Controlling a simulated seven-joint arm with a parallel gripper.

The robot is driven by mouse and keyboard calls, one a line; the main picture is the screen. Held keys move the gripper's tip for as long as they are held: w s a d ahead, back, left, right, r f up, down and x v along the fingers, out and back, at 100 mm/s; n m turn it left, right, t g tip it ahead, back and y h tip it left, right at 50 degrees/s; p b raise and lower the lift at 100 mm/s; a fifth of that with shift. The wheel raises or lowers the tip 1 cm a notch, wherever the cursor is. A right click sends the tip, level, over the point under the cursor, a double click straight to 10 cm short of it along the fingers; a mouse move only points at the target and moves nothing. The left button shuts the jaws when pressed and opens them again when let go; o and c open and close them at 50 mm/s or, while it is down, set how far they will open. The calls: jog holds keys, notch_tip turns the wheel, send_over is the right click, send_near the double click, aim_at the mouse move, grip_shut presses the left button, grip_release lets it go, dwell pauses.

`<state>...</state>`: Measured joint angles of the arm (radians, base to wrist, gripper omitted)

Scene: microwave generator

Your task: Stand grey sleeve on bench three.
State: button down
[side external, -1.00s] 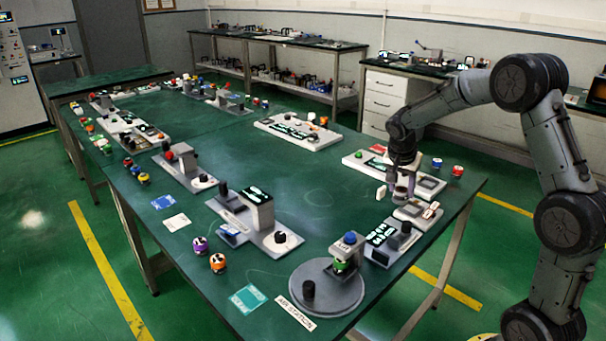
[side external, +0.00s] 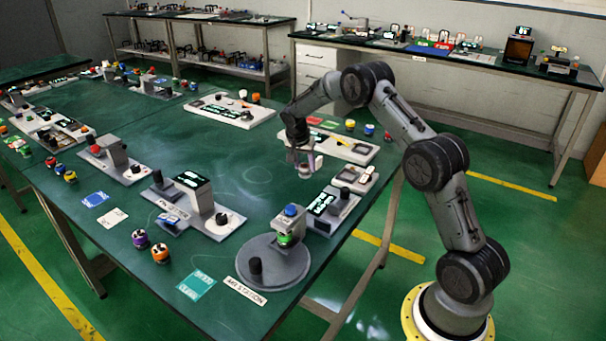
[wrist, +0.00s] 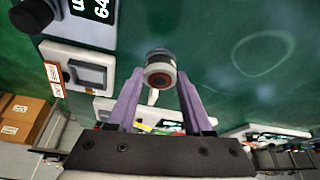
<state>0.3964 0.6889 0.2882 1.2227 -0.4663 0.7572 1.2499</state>
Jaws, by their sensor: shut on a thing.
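My gripper (side external: 303,166) points down over the green bench top, near the left end of a long white tray. In the wrist view its two purplish fingers (wrist: 160,78) are shut on a small round grey piece with a reddish-brown centre, which looks like the grey sleeve (wrist: 160,67). The sleeve (side external: 305,172) shows small and grey below the fingers in the side view. I cannot tell whether it touches the bench top. The green bench (side external: 255,180) fills the middle; no number shows on it, so I cannot tell which bench is three.
The long white tray (side external: 345,150) lies behind my gripper. A round grey turntable (side external: 290,265) is nearer. The bench top left of my gripper is clear.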

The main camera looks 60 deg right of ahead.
aim_at(303, 174)
jog(key=shift+w+d+f, duration=0.15)
jog(key=shift+w+f, duration=0.1)
jog(key=shift+f, duration=0.1)
jog(key=shift+w+d+f, duration=0.1)
jog(key=shift+f, duration=1.55)
jog(key=shift+f, duration=0.15)
jog(key=shift+c, duration=1.5)
grip_release()
